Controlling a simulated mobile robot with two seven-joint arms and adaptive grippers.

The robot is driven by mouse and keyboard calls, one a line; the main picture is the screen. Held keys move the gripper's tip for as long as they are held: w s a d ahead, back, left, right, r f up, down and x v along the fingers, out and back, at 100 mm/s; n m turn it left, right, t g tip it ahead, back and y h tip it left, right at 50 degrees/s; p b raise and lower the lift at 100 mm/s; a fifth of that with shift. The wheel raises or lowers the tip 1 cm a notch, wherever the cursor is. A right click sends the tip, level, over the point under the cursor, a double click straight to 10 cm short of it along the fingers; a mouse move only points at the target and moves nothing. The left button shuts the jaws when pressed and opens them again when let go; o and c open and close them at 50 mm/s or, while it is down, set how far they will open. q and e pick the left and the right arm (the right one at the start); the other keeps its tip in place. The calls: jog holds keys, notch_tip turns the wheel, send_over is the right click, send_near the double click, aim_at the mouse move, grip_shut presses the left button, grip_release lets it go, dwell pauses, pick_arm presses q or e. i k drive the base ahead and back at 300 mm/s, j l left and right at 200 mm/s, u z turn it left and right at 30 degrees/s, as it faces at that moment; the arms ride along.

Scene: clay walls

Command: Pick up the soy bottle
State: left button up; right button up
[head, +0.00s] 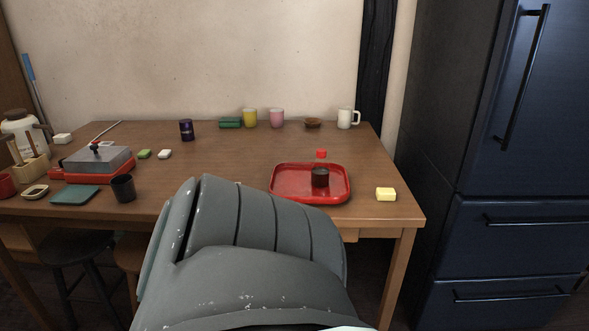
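A small dark round body (320,178) stands on the red tray (283,193) toward the table's right side. A small red piece (321,154) shows just above it in the picture. I cannot tell whether the two are one clear bottle with a red cap or separate things. Neither of my grippers is in view. A large grey part, likely my own arm, fills the lower middle and hides part of the table's front edge.
The wooden table (230,163) stands against the wall. A yellow block (386,194) lies right of the tray. A dark cup (123,189) and a red stove (115,173) are left. Mugs line the back. A dark blue fridge (520,120) stands right.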

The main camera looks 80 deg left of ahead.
aim_at(320, 168)
jog(key=u, duration=2.3)
jog(key=i+l+u, duration=0.1)
jog(key=l, duration=0.5)
jog(key=i+l+u, duration=0.1)
jog(key=l, duration=0.45)
jog(key=i+l+u, duration=0.1)
jog(key=l, duration=0.5)
